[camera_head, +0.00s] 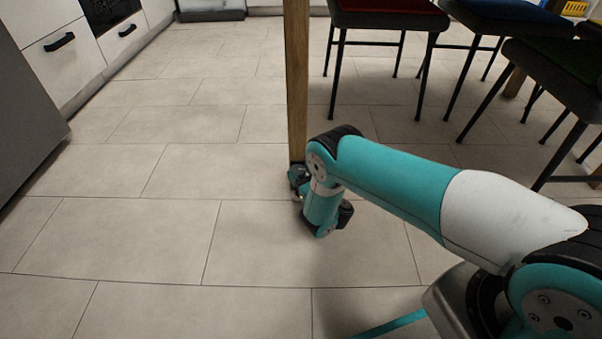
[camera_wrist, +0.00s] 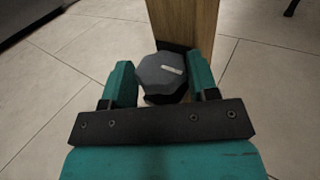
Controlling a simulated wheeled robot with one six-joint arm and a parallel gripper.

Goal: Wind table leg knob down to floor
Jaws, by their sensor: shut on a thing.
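The wooden table leg (camera_head: 297,80) stands upright in the middle of the head view, and its lower part also shows in the wrist view (camera_wrist: 185,22). A dark grey faceted knob (camera_wrist: 160,74) with a pale mark on its top sits at the foot of the leg. My gripper (camera_wrist: 161,84) has its two teal fingers on either side of the knob, shut on it. In the head view my gripper (camera_head: 297,178) is low at the leg's foot, and my wrist hides most of the knob there. The gap between knob and floor is hidden.
Chairs with red (camera_head: 388,12), blue (camera_head: 515,14) and dark green seats stand at the upper right, their thin black legs on the floor. White drawers (camera_head: 62,45) and a grey cabinet side line the left. The tiled floor (camera_head: 110,230) left of the leg is clear.

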